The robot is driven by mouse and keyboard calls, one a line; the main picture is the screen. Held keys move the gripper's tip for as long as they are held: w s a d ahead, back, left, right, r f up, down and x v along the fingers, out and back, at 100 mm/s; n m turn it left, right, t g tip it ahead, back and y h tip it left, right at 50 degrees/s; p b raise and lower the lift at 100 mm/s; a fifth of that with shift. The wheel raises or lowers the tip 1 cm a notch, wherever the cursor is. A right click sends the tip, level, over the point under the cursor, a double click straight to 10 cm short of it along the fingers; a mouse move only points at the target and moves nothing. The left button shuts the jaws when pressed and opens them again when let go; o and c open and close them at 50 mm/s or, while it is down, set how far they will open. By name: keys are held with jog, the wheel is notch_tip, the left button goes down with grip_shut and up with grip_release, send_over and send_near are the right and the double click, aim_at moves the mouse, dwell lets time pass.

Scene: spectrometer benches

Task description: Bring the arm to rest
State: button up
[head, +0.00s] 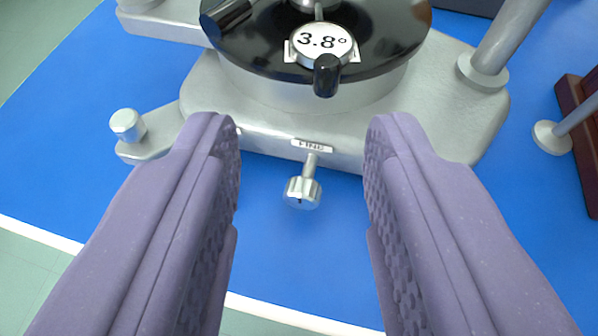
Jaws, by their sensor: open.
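My gripper (302,150) shows in the head view, its two purple padded fingers reaching up from the bottom edge. It is open, with a wide empty gap between the fingers. A small silver knob (302,192) on a short shaft shows in that gap, under a label that seems to read "FINE". The fingers look apart from the knob on both sides. The knob belongs to a grey spectrometer base (450,110). Whether the fingertips touch the front of the base I cannot tell.
A black round table (395,30) with a dial (322,42) reading 3.8° tops the base. A second knob (127,125) sits at left. A silver post (507,35) and a dark red-brown block (580,125) stand at right. The blue mat (65,180) is bare at left.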

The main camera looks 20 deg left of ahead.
jog(key=shift+s, duration=0.15)
jog(key=w+d+r+h, duration=0.35)
jog(key=w+r, duration=0.45)
jog(key=r, duration=0.3)
notch_tip(320, 180, up, 15)
jog(key=w+m+h, duration=0.1)
jog(key=w+h, duration=0.1)
jog(key=s+a+r+m+t, duration=0.1)
jog(key=s+r, duration=0.4)
jog(key=r, duration=0.6)
jog(key=s+a+r+m+t, duration=0.1)
jog(key=s+a+r, duration=0.2)
jog(key=s+r, duration=0.3)
jog(key=s+a+r+m, duration=0.1)
jog(key=s+r, duration=0.5)
jog(key=r, duration=1)
jog(key=shift+a+t+y, duration=0.35)
jog(key=shift+a+t, duration=0.05)
jog(key=shift+a, duration=0.3)
